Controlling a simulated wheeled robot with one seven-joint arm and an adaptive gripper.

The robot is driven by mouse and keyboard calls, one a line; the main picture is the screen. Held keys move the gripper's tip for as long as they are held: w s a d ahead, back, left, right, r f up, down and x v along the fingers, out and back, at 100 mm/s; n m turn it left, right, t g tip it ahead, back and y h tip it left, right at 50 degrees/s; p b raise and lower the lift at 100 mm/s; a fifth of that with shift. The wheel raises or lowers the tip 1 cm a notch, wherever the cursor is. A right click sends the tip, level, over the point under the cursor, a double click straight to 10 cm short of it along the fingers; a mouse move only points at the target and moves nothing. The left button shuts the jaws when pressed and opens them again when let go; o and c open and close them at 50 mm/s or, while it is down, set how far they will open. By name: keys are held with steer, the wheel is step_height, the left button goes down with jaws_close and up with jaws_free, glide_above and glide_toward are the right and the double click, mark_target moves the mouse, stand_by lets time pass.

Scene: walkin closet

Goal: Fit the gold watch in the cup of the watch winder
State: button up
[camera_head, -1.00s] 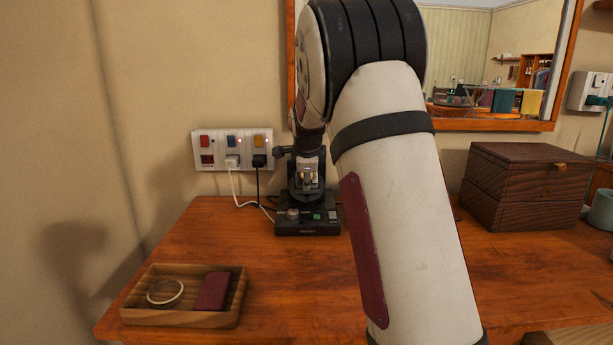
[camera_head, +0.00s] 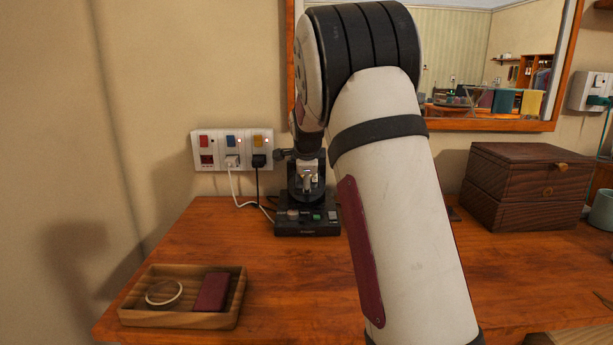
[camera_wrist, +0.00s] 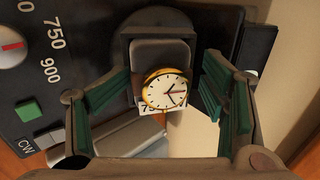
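The gold watch (camera_wrist: 165,90) has a white face and gold rim. In the wrist view it lies face towards the camera, against the grey cushion (camera_wrist: 160,54) in the dark square cup (camera_wrist: 127,45) of the watch winder. The black winder (camera_head: 307,229) stands at the back of the table in the head view. My gripper (camera_wrist: 167,86) has its green-padded fingers spread on either side of the watch, with visible gaps. How deep the watch and cushion sit in the cup is unclear. In the head view the watch cannot be made out.
The winder has a green button (camera_wrist: 29,110) and a dial (camera_wrist: 12,47). A wooden tray (camera_head: 180,319) with a ring-shaped item and a maroon case is front left. A wooden box (camera_head: 525,187) stands right. A socket panel (camera_head: 232,150) with cables is behind. The table between is clear.

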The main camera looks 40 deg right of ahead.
steer(key=shift+s, duration=0.1)
steer(key=v, duration=1.1)
steer(key=shift+s+a+r, duration=0.15)
steer(key=shift+s+r, duration=0.05)
steer(key=shift+s, duration=0.1)
stand_by(0.3)
